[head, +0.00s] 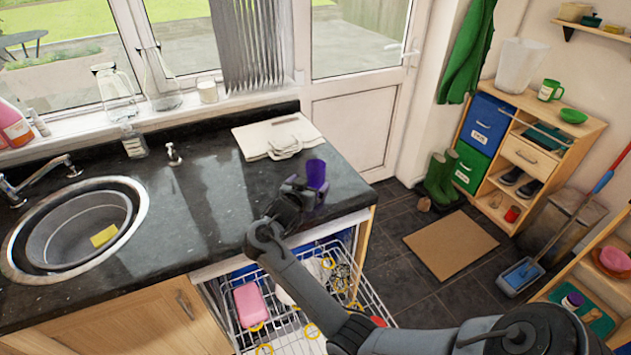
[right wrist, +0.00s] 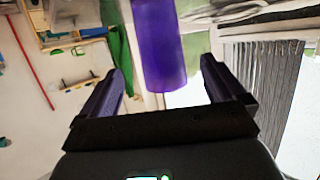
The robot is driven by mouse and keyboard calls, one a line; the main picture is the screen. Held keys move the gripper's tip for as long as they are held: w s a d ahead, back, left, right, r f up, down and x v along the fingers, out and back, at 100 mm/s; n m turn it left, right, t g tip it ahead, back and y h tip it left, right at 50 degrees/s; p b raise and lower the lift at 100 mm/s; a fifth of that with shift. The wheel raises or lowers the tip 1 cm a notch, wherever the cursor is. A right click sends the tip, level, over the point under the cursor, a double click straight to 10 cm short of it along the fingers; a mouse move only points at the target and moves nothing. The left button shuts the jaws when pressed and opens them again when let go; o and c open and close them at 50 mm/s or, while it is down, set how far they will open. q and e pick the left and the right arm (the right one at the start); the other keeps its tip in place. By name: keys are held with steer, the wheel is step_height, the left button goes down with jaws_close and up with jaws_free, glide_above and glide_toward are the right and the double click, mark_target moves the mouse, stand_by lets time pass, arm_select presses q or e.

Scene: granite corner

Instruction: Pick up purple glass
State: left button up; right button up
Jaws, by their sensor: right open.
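The purple glass (head: 316,174) stands on the black granite counter near its right end, in front of the white boards. My right gripper (head: 302,186) is at the glass, reaching over the counter from the front right, and partly covers it in the head view. In the right wrist view the purple glass (right wrist: 159,45) shows ahead, between the lines of the two open fingers (right wrist: 168,85). Both fingers stand clear of it, with a gap on each side. My left gripper is in neither view.
White boards (head: 275,136) lie behind the glass. A round sink (head: 75,230) is set in the counter at left. Below the counter, an open dishwasher rack (head: 252,335) holds a pink item (head: 251,304). The counter between sink and glass is clear.

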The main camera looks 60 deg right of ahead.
mark_target(313, 179)
steer(key=shift+x, duration=3.5)
steer(key=shift+w, duration=0.1)
steer(key=c, duration=1.2)
